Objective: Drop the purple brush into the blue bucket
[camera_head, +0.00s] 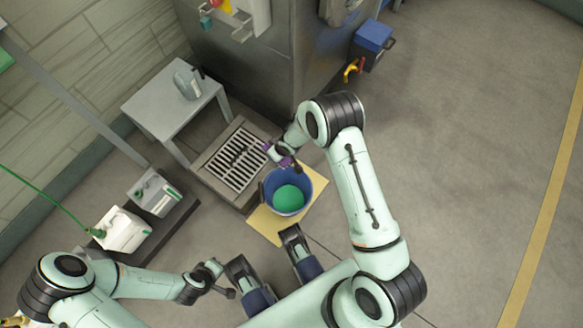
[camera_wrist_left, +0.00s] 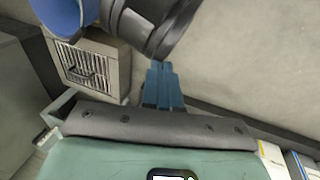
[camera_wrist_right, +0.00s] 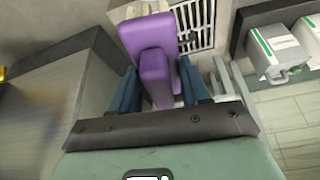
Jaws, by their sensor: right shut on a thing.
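The purple brush (camera_head: 286,162) is held in my right gripper (camera_head: 277,155), at the far-left rim of the blue bucket (camera_head: 298,178) in the head view. In the right wrist view the purple brush (camera_wrist_right: 150,52) stands between the two blue fingers of my right gripper (camera_wrist_right: 160,88). The bucket holds something green at its bottom. Part of the bucket (camera_wrist_left: 58,15) shows at the top left of the left wrist view. My left gripper (camera_head: 228,291) is low, front left of the bucket. In the left wrist view its fingers (camera_wrist_left: 163,82) are together and empty.
The bucket stands on a yellowish mat (camera_head: 262,222) beside a floor drain grate (camera_head: 238,160). A grey table (camera_head: 160,97) with a grey jug (camera_head: 187,84) is at the back left. White containers (camera_head: 122,232) stand on a low dark platform.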

